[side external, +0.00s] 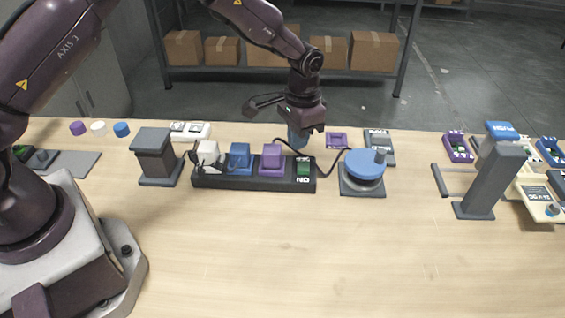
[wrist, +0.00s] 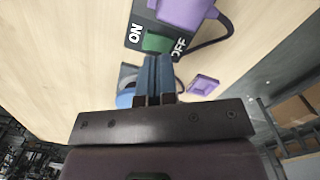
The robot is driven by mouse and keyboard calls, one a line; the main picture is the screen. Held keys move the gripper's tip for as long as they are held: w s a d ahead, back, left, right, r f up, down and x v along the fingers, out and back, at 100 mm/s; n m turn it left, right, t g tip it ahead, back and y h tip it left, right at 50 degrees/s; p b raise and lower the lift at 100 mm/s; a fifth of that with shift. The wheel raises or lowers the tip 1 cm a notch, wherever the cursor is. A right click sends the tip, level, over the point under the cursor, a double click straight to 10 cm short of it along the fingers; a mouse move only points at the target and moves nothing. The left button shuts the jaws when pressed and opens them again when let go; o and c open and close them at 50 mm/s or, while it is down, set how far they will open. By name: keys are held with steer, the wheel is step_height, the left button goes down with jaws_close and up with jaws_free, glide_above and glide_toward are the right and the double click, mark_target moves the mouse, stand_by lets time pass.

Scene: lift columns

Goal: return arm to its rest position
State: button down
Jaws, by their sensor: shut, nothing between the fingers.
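My gripper (side external: 298,140) hangs just behind the right part of a black power strip (side external: 230,183), its blue fingers pointing down. In the wrist view the two fingers (wrist: 153,62) are together with nothing held. The strip carries a white plug (side external: 208,153), a blue plug (side external: 239,157), a purple plug (side external: 271,158) and a green switch (side external: 303,168) marked ON. The green switch also shows just beyond my fingertips in the wrist view (wrist: 157,42), between ON and OFF labels. I cannot tell whether the fingers touch anything.
A dark column (side external: 156,160) stands left of the strip. A blue round knob (side external: 365,164) on a grey base stands to its right. A grey column (side external: 490,180) and several small devices are at the far right. The front of the wooden table (side external: 300,260) is clear.

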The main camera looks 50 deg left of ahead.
steer(key=s+a+r+n+t, duration=0.1)
steer(key=s+a+r+t, duration=0.2)
steer(key=s+r, duration=0.9)
steer(key=s+a+r+n+t, duration=0.1)
steer(key=s+a+r+t, duration=0.2)
steer(key=s+r, duration=1)
steer(key=s, duration=0.2)
steer(key=shift+s+a+n, duration=0.25)
steer(key=shift+s+n, duration=0.15)
